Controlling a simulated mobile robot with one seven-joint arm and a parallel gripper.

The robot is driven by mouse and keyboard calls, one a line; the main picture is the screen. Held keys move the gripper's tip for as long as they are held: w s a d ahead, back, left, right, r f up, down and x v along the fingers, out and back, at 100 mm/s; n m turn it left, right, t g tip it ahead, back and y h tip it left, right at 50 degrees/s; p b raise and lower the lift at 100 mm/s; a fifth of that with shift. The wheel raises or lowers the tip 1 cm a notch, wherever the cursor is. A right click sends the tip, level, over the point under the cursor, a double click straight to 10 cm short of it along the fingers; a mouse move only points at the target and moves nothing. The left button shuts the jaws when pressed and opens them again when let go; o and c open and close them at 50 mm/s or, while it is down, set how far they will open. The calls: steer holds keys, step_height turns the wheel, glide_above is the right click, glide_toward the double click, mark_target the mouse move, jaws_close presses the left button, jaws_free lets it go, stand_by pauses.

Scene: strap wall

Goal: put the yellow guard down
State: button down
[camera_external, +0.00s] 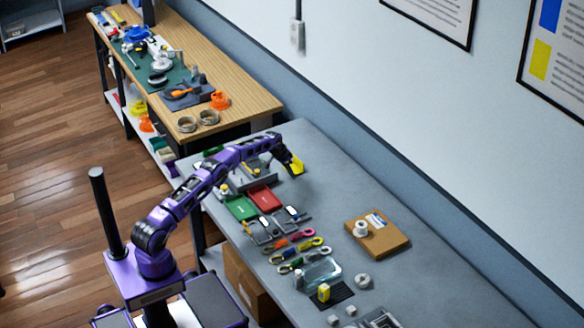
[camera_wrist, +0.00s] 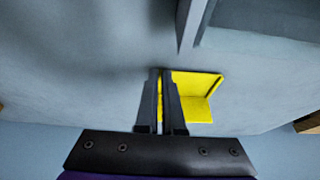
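The yellow guard (camera_external: 296,165) is an angled yellow piece at the end of my arm, over the far left part of the grey table (camera_external: 430,270). In the wrist view the guard (camera_wrist: 200,95) shows as a bent plate with a raised edge, mostly to the right of the fingers. My gripper (camera_external: 288,157) has its two dark fingers close together on the guard's left side, and it also shows in the wrist view (camera_wrist: 161,85). The fingers hide part of the guard. The gap below the guard is hard to judge.
Grey fixtures (camera_external: 250,175) stand left of the guard. Bare grey surface lies right of the guard, along the wall. A wooden bench (camera_external: 235,85) stands behind.

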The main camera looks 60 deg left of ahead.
steer(key=c, duration=1.5)
jaws_free()
steer(key=shift+f, duration=0.15)
steer(key=o, duration=0.5)
steer(key=shift+c, duration=0.2)
steer(key=shift+r, duration=0.25)
steer(key=v, duration=1.2)
